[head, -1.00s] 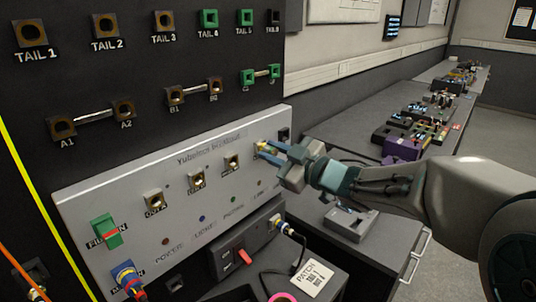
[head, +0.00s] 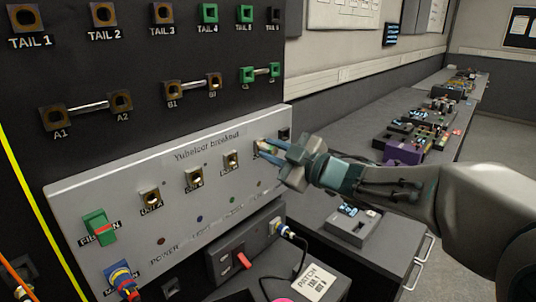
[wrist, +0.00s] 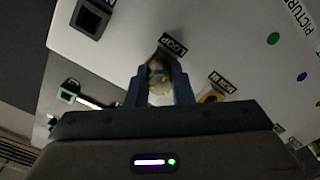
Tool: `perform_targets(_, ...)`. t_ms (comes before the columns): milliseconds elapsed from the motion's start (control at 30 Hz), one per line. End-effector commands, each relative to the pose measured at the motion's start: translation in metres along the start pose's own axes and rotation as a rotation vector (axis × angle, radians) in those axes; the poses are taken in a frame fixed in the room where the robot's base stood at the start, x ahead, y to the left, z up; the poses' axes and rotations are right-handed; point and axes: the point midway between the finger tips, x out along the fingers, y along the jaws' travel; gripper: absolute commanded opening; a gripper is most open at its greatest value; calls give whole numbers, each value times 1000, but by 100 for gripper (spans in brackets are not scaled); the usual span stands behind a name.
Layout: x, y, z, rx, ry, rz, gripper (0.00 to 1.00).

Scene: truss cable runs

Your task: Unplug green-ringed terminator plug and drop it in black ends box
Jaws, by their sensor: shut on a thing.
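My gripper (head: 264,148) is at the right end of the grey breakout panel (head: 130,185). Its blue fingers are shut on a small pale, yellowish plug (wrist: 160,82), which sits between the fingertips in the wrist view. The plug is at the panel's socket labelled LOOP. The fingers hide much of the plug, and its green ring is not clear. I cannot tell whether it is fully seated. No black box that I can identify as the ends box shows in these views.
A grey tray box (head: 350,225) stands on the bench below my arm. A red-switched unit (head: 243,258) and a card labelled PATCH (head: 313,283) are below the panel. A blue-and-red plug (head: 122,281) is at the panel's lower left. A long bench with several devices (head: 405,145) runs back right.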

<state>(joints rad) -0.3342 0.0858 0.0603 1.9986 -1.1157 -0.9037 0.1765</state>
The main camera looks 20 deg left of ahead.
Motion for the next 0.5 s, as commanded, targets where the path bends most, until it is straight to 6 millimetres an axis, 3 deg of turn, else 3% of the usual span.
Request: perform_targets(500,0,-2,1,-41,2,-2,0)
